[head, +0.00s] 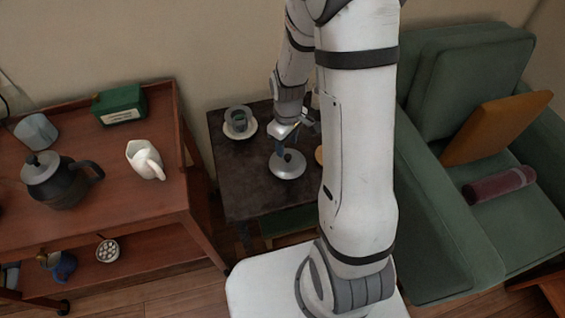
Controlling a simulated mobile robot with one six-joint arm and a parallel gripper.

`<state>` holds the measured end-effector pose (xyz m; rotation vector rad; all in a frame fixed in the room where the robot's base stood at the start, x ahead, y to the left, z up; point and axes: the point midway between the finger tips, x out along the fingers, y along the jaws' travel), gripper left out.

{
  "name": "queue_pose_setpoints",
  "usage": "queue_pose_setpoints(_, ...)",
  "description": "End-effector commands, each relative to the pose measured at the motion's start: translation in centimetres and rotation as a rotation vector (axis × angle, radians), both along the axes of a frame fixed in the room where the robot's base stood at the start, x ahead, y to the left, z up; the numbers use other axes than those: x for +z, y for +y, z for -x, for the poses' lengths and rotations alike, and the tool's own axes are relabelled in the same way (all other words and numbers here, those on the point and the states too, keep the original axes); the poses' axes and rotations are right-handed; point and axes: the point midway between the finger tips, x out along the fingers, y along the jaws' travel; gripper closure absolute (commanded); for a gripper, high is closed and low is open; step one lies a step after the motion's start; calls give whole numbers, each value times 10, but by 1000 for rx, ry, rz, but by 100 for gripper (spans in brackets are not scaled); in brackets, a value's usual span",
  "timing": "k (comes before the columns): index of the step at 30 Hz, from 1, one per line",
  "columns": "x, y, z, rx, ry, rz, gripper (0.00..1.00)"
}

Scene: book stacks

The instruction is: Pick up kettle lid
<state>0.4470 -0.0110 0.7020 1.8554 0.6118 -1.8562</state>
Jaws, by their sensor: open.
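A dark kettle (68,190) with a black handle stands on the top of the wooden cart at the left. A grey lid (40,166) with a dark knob sits on it. My gripper (279,149) points down over the small dark table, well to the right of the kettle. It is open, with its fingers just above or at a round silver-grey disc (288,167) that looks like a lid. I cannot tell whether the fingers touch it. My arm hides part of the table's right side.
A cup on a saucer (239,123) stands on the dark table (250,185) behind the disc. The cart (110,220) also holds a white pitcher (146,159), a green box (119,104) and a grey cup (36,131). A green armchair (440,190) stands at the right.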

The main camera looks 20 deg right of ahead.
Motion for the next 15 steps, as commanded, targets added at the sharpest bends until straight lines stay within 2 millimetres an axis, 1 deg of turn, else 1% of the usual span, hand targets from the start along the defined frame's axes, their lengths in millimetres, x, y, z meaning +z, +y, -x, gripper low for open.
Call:
queue_pose_setpoints(1, -7, 0, 1, -1, 2, 0, 54)
queue_pose_setpoints(5, -22, -1, 1, -2, 1, 0, 54)
queue_pose_setpoints(12, -57, -4, 4, -3, 3, 0, 54)
queue_pose_setpoints(15, -65, -4, 4, -4, 1, 0, 54)
